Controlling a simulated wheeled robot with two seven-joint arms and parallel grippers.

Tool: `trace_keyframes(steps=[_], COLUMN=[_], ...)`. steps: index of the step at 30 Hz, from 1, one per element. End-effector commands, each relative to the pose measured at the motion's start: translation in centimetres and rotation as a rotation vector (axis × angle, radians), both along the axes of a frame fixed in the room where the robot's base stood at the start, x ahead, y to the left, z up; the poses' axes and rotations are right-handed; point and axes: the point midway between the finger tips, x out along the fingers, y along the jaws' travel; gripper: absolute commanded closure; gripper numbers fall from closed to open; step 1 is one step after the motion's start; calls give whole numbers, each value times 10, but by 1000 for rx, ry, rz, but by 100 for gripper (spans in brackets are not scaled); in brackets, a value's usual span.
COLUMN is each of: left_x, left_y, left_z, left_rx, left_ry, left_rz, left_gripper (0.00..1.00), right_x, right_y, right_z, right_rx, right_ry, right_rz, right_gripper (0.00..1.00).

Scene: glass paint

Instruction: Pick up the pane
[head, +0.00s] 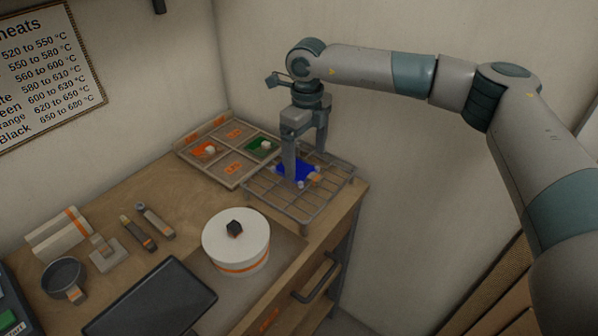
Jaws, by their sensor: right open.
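A small blue pane (296,171) lies on a wire rack (262,195) at the right end of the bench. Pale bits and an orange tag show around its edges. My right gripper (305,167) points straight down over the pane, with its two fingers apart, one near the pane's left side and one at its far right. The fingers hide part of the pane, and I cannot tell whether they touch it. My left gripper is not in view.
A divided tray (213,174) with orange and green pieces sits behind the rack. A round white lidded pot (236,246), a dark flat panel (158,300), a small pan (64,278) and hand tools (137,232) stand on the bench. The wall is close behind.

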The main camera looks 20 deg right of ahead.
Motion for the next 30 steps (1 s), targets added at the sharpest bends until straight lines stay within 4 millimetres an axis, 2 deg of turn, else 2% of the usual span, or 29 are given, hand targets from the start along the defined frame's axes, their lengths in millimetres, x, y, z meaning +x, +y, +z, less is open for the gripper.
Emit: trace_keyframes(steps=[6,9,14,26,30], left_x=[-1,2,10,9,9], left_y=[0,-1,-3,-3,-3], left_z=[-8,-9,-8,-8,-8], left_rx=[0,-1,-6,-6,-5], left_ry=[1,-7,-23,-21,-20], left_rz=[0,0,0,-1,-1], left_gripper=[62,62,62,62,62], right_x=[2,3,3,3,3], right_y=[-2,-1,-1,-1,-2], right_z=[-31,-39,-43,-42,-42], right_rx=[-1,1,0,0,0], right_ry=[2,1,0,0,0], right_rz=[1,1,1,1,1], right_gripper=[12,12,12,12,46])
